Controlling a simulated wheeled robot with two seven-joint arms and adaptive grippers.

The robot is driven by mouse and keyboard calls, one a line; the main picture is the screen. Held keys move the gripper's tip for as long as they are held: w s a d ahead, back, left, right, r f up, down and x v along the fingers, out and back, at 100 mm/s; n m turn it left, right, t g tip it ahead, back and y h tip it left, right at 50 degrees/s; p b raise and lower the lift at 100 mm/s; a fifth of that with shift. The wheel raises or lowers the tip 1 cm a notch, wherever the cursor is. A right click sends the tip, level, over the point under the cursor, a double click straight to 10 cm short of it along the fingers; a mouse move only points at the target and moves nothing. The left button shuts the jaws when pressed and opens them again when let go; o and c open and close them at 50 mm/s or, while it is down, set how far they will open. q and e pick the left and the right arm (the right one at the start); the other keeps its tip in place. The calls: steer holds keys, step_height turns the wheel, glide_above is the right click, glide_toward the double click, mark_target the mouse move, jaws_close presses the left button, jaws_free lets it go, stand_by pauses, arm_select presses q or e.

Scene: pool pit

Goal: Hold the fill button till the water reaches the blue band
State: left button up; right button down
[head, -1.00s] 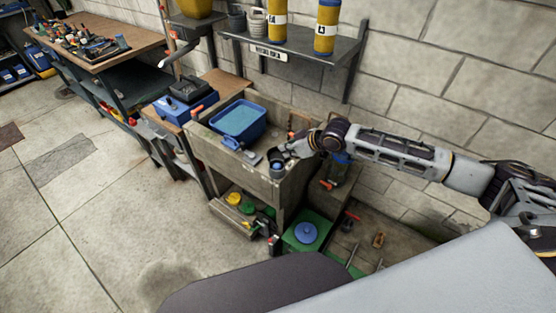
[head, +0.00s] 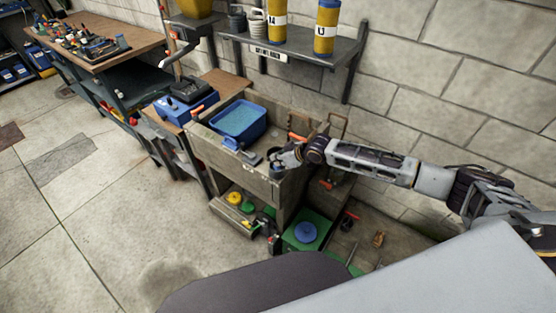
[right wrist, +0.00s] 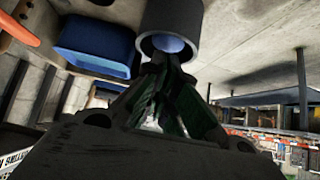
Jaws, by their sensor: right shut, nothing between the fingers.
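My right gripper (head: 281,161) is at the front right corner of the grey sink bench, with its fingers shut and empty. In the right wrist view, the closed fingers (right wrist: 166,78) point at a dark round housing with a pale blue face (right wrist: 168,44), which looks like the fill button. The fingertips are at its rim or touching its face; I cannot tell if it is pressed in. A blue tub (head: 260,129) with a teal, water-like surface sits in the bench; it also shows in the right wrist view (right wrist: 92,45). I cannot make out a blue band. My left gripper is not in view.
A wall shelf (head: 344,56) with yellow canisters (head: 326,28) hangs behind the bench. A blue toolbox (head: 186,106) stands left of the tub. A green crate (head: 290,243) with a blue disc is below. The floor at left is clear.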

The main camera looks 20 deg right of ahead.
steer(key=shift+f, duration=0.3)
steer(key=shift+f, duration=0.1)
